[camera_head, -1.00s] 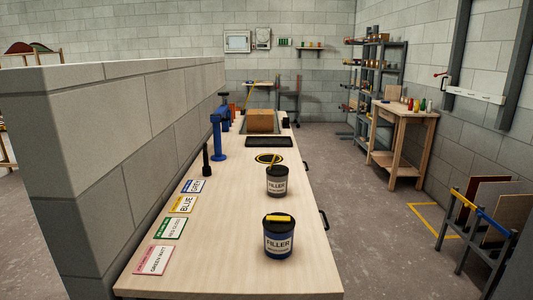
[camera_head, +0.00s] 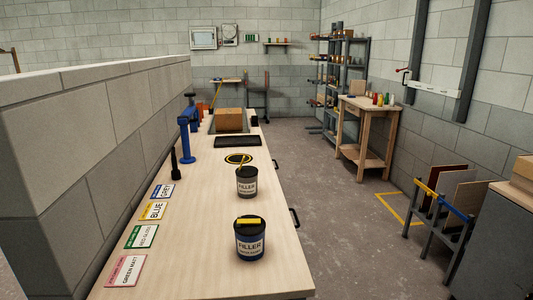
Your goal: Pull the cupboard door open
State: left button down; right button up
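Neither of my grippers is in view. No cupboard door can be made out for certain. Two black handles stick out from the right side of the long wooden bench (camera_head: 200,250), a nearer one (camera_head: 294,218) and a farther one (camera_head: 276,164). The front they are fixed to is hidden under the bench top's edge. A dark grey cabinet (camera_head: 500,245) stands at the lower right, cut off by the picture edge. I cannot tell whether it has a door.
Two filler tins, one nearer (camera_head: 250,240) and one farther (camera_head: 246,183), stand on the bench beside several label cards (camera_head: 141,236). A rack of boards (camera_head: 440,205) stands before the cabinet. A wooden table (camera_head: 366,130) is farther back. The floor (camera_head: 345,235) between is clear.

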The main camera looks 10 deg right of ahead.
aim_at(496, 263)
jog(key=z, duration=5.35)
jog(key=j+z, duration=0.2)
jog(key=z, duration=0.25)
jog(key=k+j+z, duration=0.1)
jog(key=z, duration=0.4)
jog(key=k+j+z, duration=0.1)
jog(key=z, duration=0.35)
jog(key=k+z, duration=0.15)
jog(key=z, duration=0.3)
jog(key=k+j+z, duration=0.1)
jog(key=z, duration=0.35)
jog(key=k+j+z, duration=0.1)
jog(key=k, duration=1.3)
jog(key=k+u, duration=0.1)
jog(key=u, duration=0.3)
jog(key=k+u, duration=0.1)
jog(key=u, duration=0.35)
jog(key=k+j+u, duration=0.1)
jog(key=u, duration=0.3)
jog(key=k+j+u, duration=0.1)
jog(key=u, duration=0.35)
jog(key=k+j+u, duration=0.1)
jog(key=u, duration=0.3)
jog(key=j+u, duration=0.15)
jog(key=u, duration=0.3)
